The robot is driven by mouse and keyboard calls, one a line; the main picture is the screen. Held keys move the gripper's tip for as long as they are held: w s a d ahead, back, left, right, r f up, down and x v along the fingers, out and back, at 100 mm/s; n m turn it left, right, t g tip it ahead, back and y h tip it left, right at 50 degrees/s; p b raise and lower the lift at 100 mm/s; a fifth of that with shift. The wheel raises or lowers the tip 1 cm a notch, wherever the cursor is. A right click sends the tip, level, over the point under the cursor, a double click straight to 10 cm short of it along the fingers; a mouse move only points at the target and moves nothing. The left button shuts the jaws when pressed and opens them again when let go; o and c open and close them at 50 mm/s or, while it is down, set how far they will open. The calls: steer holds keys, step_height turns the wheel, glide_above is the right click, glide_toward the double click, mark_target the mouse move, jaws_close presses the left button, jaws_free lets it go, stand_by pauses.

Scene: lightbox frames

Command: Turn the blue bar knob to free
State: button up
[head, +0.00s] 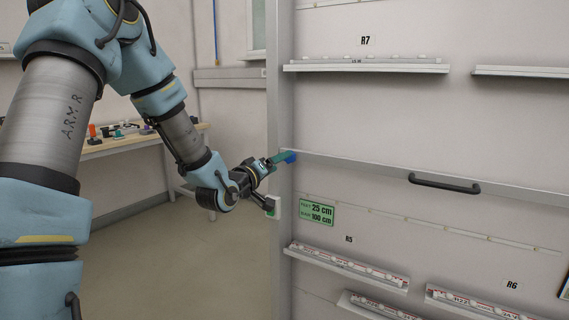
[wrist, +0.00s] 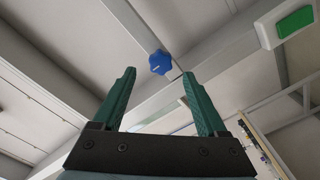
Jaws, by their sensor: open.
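The blue knob (head: 290,157) sits on the metal crossbar near the left post of the panel in the head view, partly hidden by my gripper. In the wrist view the blue knob (wrist: 160,63) has a lobed outline and a small white mark on its face. My gripper (head: 273,160) is at the crossbar's left end, pointing at the knob. In the wrist view my gripper (wrist: 158,73) has its two green fingers apart with nothing between them. The knob shows at the height of the fingertips, in the gap; contact cannot be told.
A white box with a green face (head: 272,207) is on the post just below my gripper; the box also shows in the wrist view (wrist: 294,22). A black handle (head: 444,183) is on the crossbar to the right. A green sign (head: 317,212) hangs below. A workbench (head: 130,141) stands behind.

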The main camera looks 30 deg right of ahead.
steer(key=shift+b+v, duration=0.3)
steer(key=shift+v, duration=2.45)
